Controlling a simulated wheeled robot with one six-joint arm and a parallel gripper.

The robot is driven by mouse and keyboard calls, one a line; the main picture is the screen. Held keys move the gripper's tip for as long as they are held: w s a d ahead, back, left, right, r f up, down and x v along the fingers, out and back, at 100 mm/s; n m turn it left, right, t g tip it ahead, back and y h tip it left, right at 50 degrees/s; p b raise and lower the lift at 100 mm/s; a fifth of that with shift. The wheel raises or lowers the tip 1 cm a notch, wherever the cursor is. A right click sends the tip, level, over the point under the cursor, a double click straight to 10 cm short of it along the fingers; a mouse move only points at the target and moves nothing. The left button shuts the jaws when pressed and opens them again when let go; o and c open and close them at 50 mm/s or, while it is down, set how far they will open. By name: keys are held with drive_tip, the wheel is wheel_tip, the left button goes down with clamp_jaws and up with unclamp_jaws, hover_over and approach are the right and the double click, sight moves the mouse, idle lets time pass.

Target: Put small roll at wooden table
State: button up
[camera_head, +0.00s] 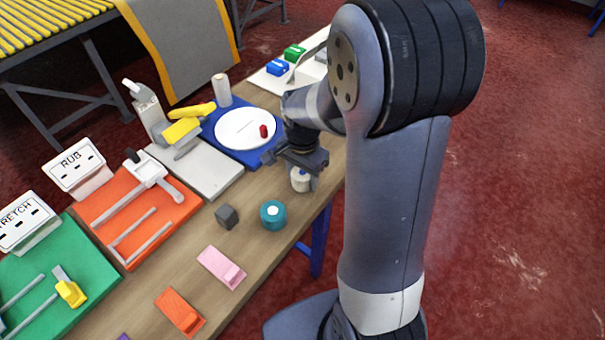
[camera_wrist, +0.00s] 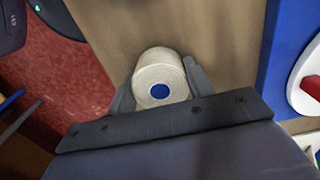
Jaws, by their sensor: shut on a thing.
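The small roll is a cream-white roll with a blue core. In the wrist view the small roll (camera_wrist: 160,78) sits between the two fingers of my gripper (camera_wrist: 158,88), which is shut on it. In the head view the roll (camera_head: 301,180) shows below my gripper (camera_head: 297,160), near the table's right edge. The wooden table (camera_head: 255,185) lies under it. I cannot tell whether the roll touches the tabletop.
A teal roll (camera_head: 273,215) and a dark grey cube (camera_head: 227,216) stand nearby on the table. A blue board with a white disc (camera_head: 240,128) lies behind. Pink (camera_head: 222,268) and orange (camera_head: 180,312) blocks lie nearer. Bare wood lies between them.

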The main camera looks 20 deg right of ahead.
drive_tip(key=shift+f, duration=0.15)
drive_tip(key=o, duration=1)
wheel_tip(320, 180, up, 12)
drive_tip(key=shift+r+p, duration=0.2)
drive_tip(key=shift+p, duration=0.2)
